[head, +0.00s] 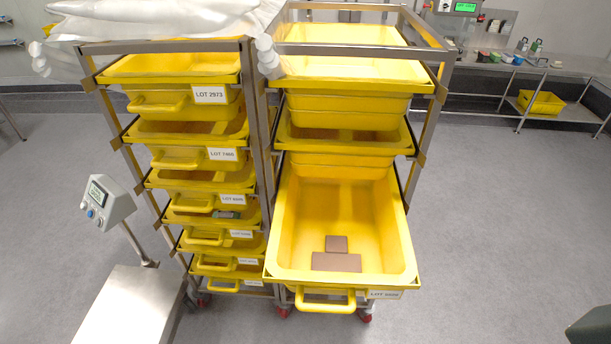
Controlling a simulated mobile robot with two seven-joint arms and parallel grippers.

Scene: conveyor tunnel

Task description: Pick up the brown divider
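Two flat brown pieces lie on the floor of the pulled-out yellow bin at the right of the rack. One is a small, near-square brown piece (337,243). The other is a wider brown piece (336,263) just in front of it, close to the bin's front wall. I cannot tell which is the divider, or whether they are one object. The yellow bin (398,235) is open at the top, with a front handle and a lot label. Neither of my grippers is in view.
A floor scale (132,305) with a display stands at the lower left. A bench (545,68) with a yellow crate is at the back right. Floor right of the rack is mostly clear.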

